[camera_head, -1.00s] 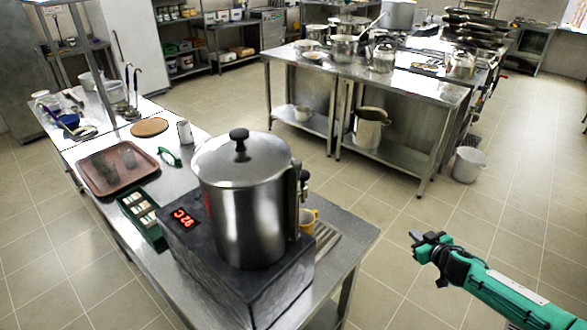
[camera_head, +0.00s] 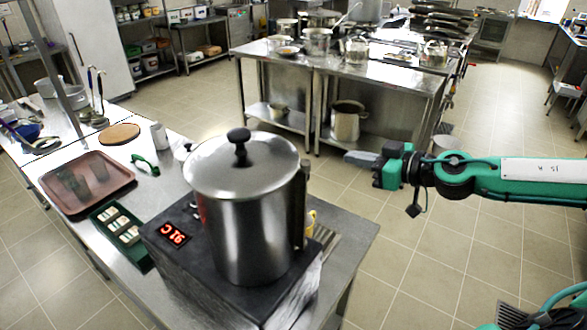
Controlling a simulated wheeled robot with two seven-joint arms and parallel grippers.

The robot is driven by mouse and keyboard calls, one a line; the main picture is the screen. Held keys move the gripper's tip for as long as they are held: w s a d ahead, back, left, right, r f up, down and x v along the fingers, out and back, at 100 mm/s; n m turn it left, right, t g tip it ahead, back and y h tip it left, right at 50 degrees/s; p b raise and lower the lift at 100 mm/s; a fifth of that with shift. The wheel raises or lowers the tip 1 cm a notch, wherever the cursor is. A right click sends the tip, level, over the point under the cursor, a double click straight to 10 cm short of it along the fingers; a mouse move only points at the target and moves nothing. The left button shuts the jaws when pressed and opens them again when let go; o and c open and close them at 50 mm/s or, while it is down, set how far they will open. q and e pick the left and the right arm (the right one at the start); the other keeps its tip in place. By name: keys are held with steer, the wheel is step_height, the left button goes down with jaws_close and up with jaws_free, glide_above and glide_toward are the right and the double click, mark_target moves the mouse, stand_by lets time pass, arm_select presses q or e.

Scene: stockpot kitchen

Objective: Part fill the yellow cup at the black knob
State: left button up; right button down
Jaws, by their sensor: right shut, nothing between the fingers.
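The yellow cup (camera_head: 311,222) is mostly hidden behind the right side of the large steel pot (camera_head: 246,225); only a thin yellow strip shows. The pot stands on a dark heating base (camera_head: 165,245) with a red lit display, and its lid has a black knob (camera_head: 239,145) on top. No black tap knob can be made out at the pot's right side, behind the upright tube (camera_head: 302,200). My right gripper (camera_head: 358,158) is shut and empty, in the air right of the pot, pointing left and apart from the cup. My left gripper is not in view.
A brown tray (camera_head: 78,207) with dark tumblers, a green box (camera_head: 103,217), a green-handled item (camera_head: 145,165) and a round wooden board (camera_head: 119,134) lie left of the pot. A steel table (camera_head: 390,82) with pots stands behind.

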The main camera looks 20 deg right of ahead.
steer(key=shift+s+a+r, duration=0.3)
steer(key=shift+s+a, duration=0.15)
steer(key=shift+a, duration=0.2)
steer(key=shift+s+a+r, duration=0.25)
steer(key=shift+s+a, duration=0.15)
steer(key=shift+a, duration=0.2)
steer(key=r+p+x, duration=0.1)
steer(key=p+x, duration=0.9)
steer(key=p, duration=0.4)
steer(key=shift+a+f, duration=0.15)
steer(key=shift+f, duration=2.45)
steer(key=shift+s, duration=0.1)
